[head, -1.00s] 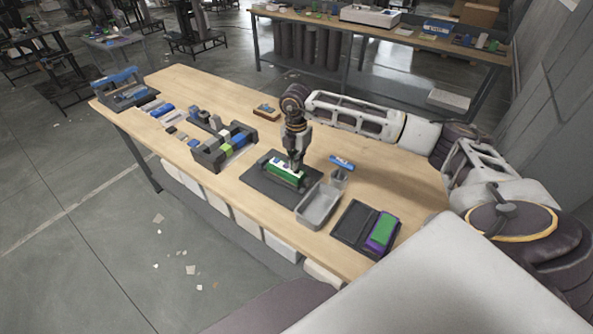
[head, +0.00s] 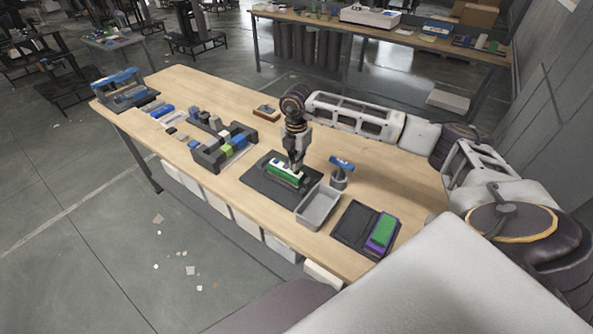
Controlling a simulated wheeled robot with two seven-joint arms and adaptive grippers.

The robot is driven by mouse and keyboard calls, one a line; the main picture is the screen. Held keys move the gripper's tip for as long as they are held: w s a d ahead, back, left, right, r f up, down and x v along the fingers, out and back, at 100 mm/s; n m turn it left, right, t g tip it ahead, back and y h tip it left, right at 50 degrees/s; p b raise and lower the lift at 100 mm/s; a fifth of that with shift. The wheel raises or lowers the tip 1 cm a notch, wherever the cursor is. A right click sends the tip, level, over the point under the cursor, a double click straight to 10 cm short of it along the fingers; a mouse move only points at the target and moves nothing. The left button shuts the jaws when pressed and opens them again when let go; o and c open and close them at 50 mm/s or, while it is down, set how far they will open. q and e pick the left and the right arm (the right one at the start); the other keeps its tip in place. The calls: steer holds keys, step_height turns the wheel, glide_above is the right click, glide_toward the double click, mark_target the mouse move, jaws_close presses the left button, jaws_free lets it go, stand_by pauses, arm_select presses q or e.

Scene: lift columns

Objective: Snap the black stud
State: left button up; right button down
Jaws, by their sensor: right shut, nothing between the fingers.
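My right gripper (head: 297,167) points straight down over a green and white piece (head: 285,175) on a dark mat (head: 262,187). Its fingers are shut with nothing between them, and the tips are at or just above the piece's top; I cannot tell whether they touch. The piece also shows a small blue part at its left end. I cannot make out a black stud; it is too small or hidden by the fingers. My left gripper is not in view.
A grey open tray (head: 318,222) stands right of the mat. Behind it is a blue-topped tool on a stand (head: 341,172). A dark case with a green and purple block (head: 383,232) lies at the near right. Dark racks with coloured blocks (head: 222,158) fill the left.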

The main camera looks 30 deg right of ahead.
steer(key=shift+f+b, duration=0.85)
steer(key=shift+f, duration=0.4)
stand_by(1.9)
steer(key=shift+r, duration=0.1)
stand_by(0.6)
step_height(320, 180, up, 8)
steer(key=p, duration=0.5)
steer(key=shift+r, duration=0.2)
stand_by(0.7)
